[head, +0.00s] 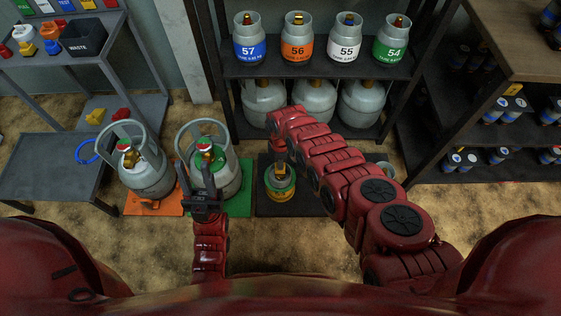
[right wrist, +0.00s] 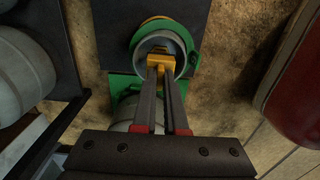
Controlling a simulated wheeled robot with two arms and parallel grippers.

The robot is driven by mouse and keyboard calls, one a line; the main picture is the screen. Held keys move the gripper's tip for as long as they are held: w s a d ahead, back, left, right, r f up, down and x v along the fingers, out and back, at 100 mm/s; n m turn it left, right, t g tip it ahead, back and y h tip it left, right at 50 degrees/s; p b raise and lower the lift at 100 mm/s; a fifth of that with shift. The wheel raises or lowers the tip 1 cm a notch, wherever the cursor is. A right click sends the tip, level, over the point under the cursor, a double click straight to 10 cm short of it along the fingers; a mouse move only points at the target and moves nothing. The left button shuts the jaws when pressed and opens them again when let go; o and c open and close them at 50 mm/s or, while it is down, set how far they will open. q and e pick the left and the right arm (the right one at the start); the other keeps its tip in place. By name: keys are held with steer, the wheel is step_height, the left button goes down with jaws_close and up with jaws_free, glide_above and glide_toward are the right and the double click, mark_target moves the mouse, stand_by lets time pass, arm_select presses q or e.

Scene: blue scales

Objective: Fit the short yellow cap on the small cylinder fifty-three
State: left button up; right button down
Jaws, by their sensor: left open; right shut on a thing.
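The small cylinder (head: 280,190) stands on the dark mat, with green and yellow showing around it; I cannot read its number. In the right wrist view its round collar (right wrist: 138,52) has a green outer edge and is open at the top. My right gripper (head: 279,160) is above this cylinder. In the right wrist view my right gripper (right wrist: 161,80) is shut on the short yellow cap (right wrist: 155,62), which is at the collar opening. I cannot tell whether the cap touches the valve. My left gripper (head: 195,182) is open and empty, in front of the cylinder on the green mat.
Two larger grey cylinders stand on the orange mat (head: 150,207) and green mat (head: 236,205). A shelf (head: 320,68) behind holds cylinders labelled 57, 56, 55 and 54. A bench (head: 45,170) is at the left, with a waste bin (head: 85,42) above. Dark racks stand at the right.

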steer(key=shift+f+b, duration=1.25)
steer(key=shift+f, duration=0.1)
steer(key=c, duration=0.9)
jaws_free()
steer(key=shift+r, duration=0.1)
steer(key=shift+r+p, duration=0.2)
steer(key=shift+p, duration=0.1)
step_height(320, 180, up, 6)
steer(key=p, duration=0.4)
steer(key=shift+d+f, duration=0.1)
steer(key=shift+f, duration=0.15)
step_height(320, 180, up, 12)
steer(key=p, duration=0.4)
steer(key=shift+f, duration=0.25)
